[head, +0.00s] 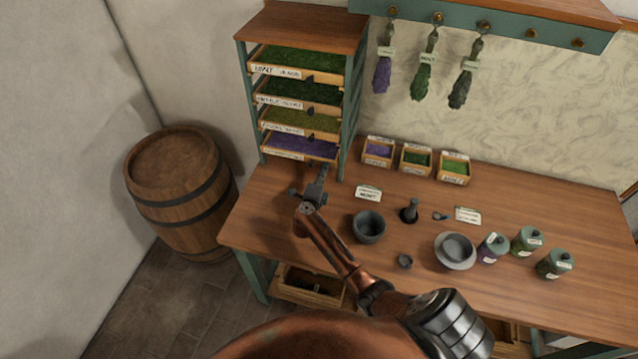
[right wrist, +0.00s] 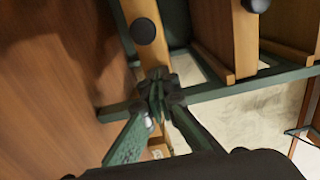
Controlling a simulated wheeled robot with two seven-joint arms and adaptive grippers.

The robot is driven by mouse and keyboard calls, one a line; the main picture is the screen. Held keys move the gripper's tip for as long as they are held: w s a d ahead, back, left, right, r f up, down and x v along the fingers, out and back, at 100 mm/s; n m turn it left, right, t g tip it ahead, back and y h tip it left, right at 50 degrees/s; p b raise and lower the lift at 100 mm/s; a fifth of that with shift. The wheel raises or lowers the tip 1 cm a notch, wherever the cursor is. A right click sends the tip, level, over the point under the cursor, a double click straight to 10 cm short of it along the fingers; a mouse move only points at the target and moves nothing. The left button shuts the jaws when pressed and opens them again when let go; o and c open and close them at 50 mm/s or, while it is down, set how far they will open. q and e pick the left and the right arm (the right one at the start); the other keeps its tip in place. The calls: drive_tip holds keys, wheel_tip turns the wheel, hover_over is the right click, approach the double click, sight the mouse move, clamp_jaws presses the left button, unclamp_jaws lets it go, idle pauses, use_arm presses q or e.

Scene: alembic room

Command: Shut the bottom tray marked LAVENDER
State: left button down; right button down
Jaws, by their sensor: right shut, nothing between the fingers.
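The bottom tray (head: 300,148), filled with purple matter, sits in the lowest slot of the green-framed rack, just above the table top. Its contents show from above; its label is too small to read. In the right wrist view its wooden front (right wrist: 129,12) with a dark round knob shows beyond the fingers. My right gripper (head: 322,170) is in front of the tray's right part, low over the table. Its fingertips (right wrist: 159,88) are together and empty, close to the tray front; I cannot tell whether they touch. My left gripper is not in view.
Several trays with green contents (head: 295,92) are stacked above in the rack. A green post (head: 350,135) stands right of the tray. A small card (head: 368,194), a grey mortar bowl (head: 368,228) and small boxes (head: 415,160) stand to the right. A barrel (head: 180,190) stands left.

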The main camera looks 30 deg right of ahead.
drive_tip(key=shift+x, duration=0.95)
drive_tip(key=shift+r, duration=0.15)
drive_tip(key=p+v, duration=0.1)
drive_tip(key=v, duration=1.3)
drive_tip(key=shift+a, duration=0.1)
